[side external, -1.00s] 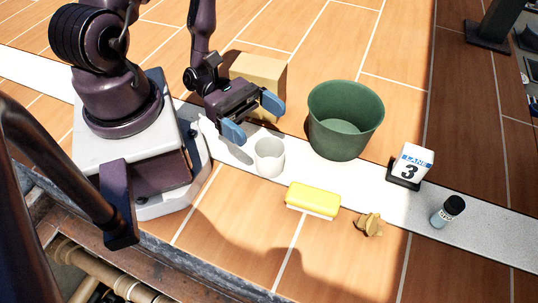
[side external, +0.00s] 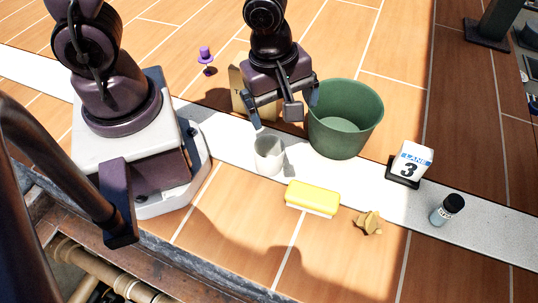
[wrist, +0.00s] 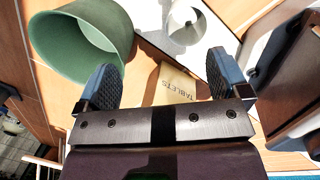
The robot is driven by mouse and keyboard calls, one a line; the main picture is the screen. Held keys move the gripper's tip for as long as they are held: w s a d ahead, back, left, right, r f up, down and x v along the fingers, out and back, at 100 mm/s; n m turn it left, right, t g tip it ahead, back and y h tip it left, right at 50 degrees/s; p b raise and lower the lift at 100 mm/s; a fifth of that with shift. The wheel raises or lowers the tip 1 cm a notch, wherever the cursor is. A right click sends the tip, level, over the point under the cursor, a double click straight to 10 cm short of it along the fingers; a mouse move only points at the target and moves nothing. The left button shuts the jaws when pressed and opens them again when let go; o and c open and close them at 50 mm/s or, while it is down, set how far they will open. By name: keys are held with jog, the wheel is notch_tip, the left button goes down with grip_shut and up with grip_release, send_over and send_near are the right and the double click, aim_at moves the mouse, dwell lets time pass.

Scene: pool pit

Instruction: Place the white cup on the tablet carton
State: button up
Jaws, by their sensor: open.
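The white cup (side external: 269,158) stands upright on the pale strip, left of the green bin. It also shows in the wrist view (wrist: 184,22), at the top beyond the fingers. The tan tablet carton (side external: 237,88) stands behind my gripper and is largely hidden by it in the side view. In the wrist view the carton (wrist: 175,86), lettered TABLETS, shows between my fingers, its lower part cut off by the gripper body. My gripper (side external: 284,113) is open and empty, between the carton and the bin, behind the cup. Its left finger ends just above and behind the cup's rim, apparently apart from it.
The green bin (side external: 343,120) stands close to my gripper's right finger. A yellow block (side external: 313,198), a small tan crumpled piece (side external: 369,223), a lane-3 marker (side external: 411,163) and a dark-capped bottle (side external: 447,210) lie to the right. A purple object (side external: 206,57) stands behind the carton.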

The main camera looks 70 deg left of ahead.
jog(key=s+g, duration=0.2)
send_near(269, 154)
jog(key=shift+y, duration=0.3)
jog(key=d+f, duration=0.1)
jog(key=f, duration=0.1)
jog(key=d+f, duration=0.1)
jog(key=f, duration=0.1)
jog(key=s+f, duration=0.1)
jog(key=f, duration=0.1)
jog(key=shift+d+f, duration=0.35)
jog(key=shift+d, duration=0.05)
jog(key=shift+c, duration=0.4)
jog(key=c, duration=1)
